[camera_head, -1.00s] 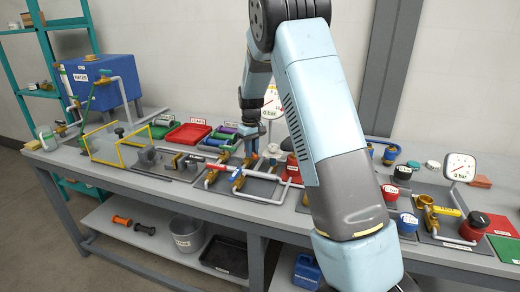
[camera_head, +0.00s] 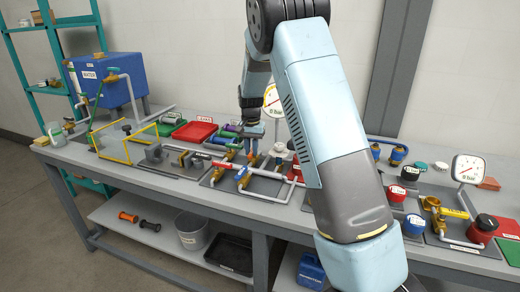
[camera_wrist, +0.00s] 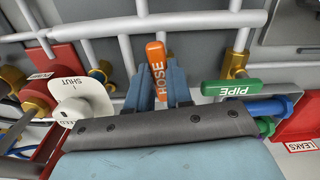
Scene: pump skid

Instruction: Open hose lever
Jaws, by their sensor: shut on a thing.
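The orange lever marked HOSE (camera_wrist: 157,70) stands between the two blue fingers of my gripper (camera_wrist: 160,90) in the wrist view. The fingers are shut on it, and its rounded top shows above them. Its lower part is hidden by the fingers and the gripper body. In the head view my gripper (camera_head: 251,145) points down at the piping on the middle of the bench. The lever is too small there to tell its angle.
A green lever marked PIPE (camera_wrist: 230,88) lies close right of my gripper. A white knob marked SHUT (camera_wrist: 82,97) is close left. Grey pipes run beyond the fingers. A red tray (camera_head: 194,131) and a blue water tank (camera_head: 107,80) stand left on the bench.

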